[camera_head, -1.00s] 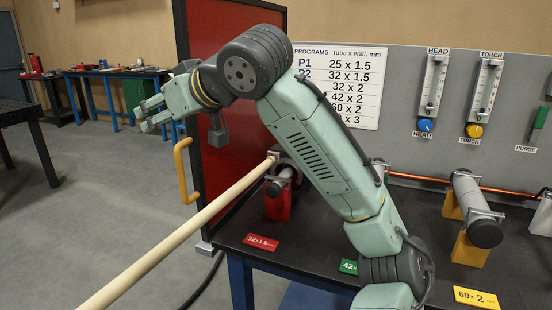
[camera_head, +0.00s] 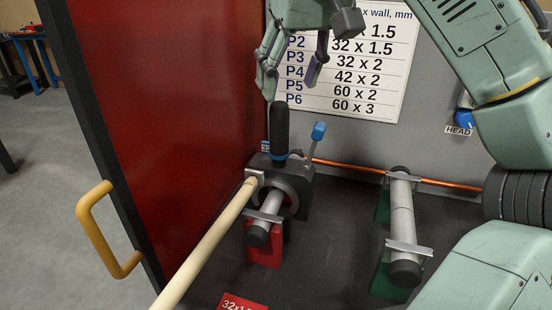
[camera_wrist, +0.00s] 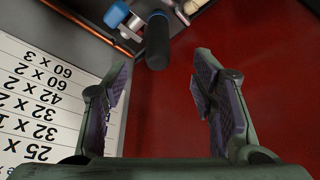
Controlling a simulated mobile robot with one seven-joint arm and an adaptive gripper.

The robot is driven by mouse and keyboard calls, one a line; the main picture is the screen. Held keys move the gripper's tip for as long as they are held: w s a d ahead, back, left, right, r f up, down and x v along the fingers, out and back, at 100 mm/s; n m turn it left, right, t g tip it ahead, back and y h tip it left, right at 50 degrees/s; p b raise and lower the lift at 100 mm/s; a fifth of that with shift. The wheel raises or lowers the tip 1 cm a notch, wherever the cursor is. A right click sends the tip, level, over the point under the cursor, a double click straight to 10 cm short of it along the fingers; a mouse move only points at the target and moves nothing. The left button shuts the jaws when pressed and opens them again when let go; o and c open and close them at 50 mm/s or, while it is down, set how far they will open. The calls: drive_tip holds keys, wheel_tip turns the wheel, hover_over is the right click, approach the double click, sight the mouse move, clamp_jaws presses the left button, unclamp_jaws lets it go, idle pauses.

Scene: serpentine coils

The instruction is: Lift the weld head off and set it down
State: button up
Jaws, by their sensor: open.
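The weld head (camera_head: 291,184) is a dark grey block clamped around a grey tube on a red stand at the 32x1.5 place. Its black upright handle (camera_head: 280,130) and a blue-tipped lever (camera_head: 317,133) stick up from it. In the wrist view the black handle (camera_wrist: 157,42) lies beyond the fingertips, roughly between their lines. My gripper (camera_head: 290,72) is open and empty, above the handle in the head view. In the wrist view my gripper (camera_wrist: 160,72) has both fingers apart with nothing between them.
A red panel (camera_head: 165,110) with a yellow handle (camera_head: 101,229) stands at the left. A cream hose (camera_head: 207,247) runs from the head to the lower left. Another tube (camera_head: 402,225) rests on green stands at the right. The programs board (camera_head: 348,75) is behind my gripper.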

sight(279, 122)
drive_tip(key=shift+w+f, duration=0.35)
drive_tip(key=shift+w, duration=0.15)
drive_tip(key=x, duration=0.3)
drive_tip(key=shift+s+a+f, duration=0.1)
drive_tip(key=shift+f, duration=0.2)
drive_tip(key=shift+p+x, duration=0.75)
drive_tip(key=shift+x, duration=2.4)
drive_tip(key=shift+c, duration=0.4)
clamp_jaws()
drive_tip(key=shift+r, duration=0.15)
